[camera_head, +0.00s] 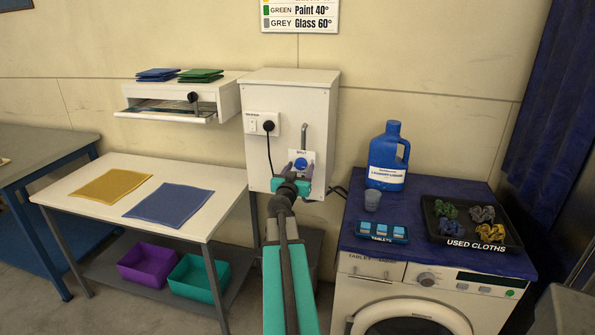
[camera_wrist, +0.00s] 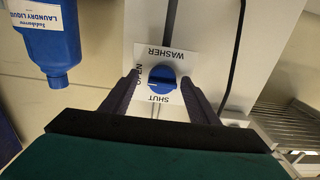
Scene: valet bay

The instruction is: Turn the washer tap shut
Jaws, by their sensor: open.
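The washer tap is a round blue knob (camera_wrist: 162,84) on a white label plate (camera_wrist: 178,62) marked WASHER, OPEN and SHUT, which appears upside down in the wrist view. A small pale mark on the knob seems to face the OPEN side. In the head view the knob (camera_head: 301,164) is on the front of a white wall cabinet (camera_head: 290,92). My gripper (camera_wrist: 163,94) is open, with one dark finger on each side of the knob and a gap showing at each side. In the head view my gripper (camera_head: 299,171) partly covers the plate.
A black plug (camera_head: 268,126) with a hanging cord is left of the tap, and a grey pipe (camera_head: 304,136) rises above it. A blue laundry liquid bottle (camera_head: 387,158) stands on the washer to the right. A white table (camera_head: 95,205) is at left.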

